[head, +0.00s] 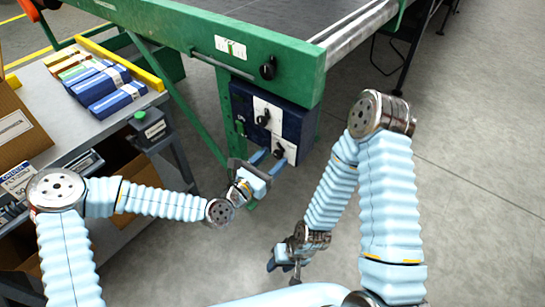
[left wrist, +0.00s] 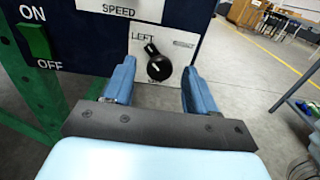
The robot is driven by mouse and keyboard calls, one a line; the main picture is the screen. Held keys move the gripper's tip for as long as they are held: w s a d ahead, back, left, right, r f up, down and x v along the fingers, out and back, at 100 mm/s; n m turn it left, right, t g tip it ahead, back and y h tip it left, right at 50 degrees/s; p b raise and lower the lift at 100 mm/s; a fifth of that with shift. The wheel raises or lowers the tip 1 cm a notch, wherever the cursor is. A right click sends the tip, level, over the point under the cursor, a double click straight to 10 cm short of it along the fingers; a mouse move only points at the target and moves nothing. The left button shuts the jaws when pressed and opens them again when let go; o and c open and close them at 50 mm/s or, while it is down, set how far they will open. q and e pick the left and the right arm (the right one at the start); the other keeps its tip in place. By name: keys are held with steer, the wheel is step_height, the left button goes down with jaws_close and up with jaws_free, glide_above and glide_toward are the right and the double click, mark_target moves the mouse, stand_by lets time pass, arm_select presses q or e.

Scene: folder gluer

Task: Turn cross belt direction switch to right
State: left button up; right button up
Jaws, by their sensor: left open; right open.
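The cross belt direction switch (left wrist: 158,66) is a black knob on a white plate (left wrist: 172,47) with LEFT on its left and a slanted, hard-to-read label on its right. Its narrow end points up and left, towards LEFT. In the head view the switch (head: 279,152) is the lower knob on the dark blue control box (head: 298,128). My left gripper (head: 268,163) is open in front of it. In the left wrist view its blue fingers (left wrist: 159,72) stand either side of the knob, apart from it. My right gripper (head: 283,266) is open and empty, low over the floor.
A green ON/OFF switch (left wrist: 36,41) and a SPEED plate (left wrist: 120,8) sit near the direction switch. An upper knob (head: 263,119) shows above it. The green machine frame (head: 170,28) overhangs the box. A grey table (head: 100,120) with boxes stands left. The floor at right is clear.

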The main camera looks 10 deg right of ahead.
arm_select(q)
steer(key=shift+w+d, duration=0.25)
steer(key=shift+d, duration=0.15)
steer(key=shift+c, duration=0.3)
steer(key=c, duration=1)
steer(key=shift+o, duration=0.2)
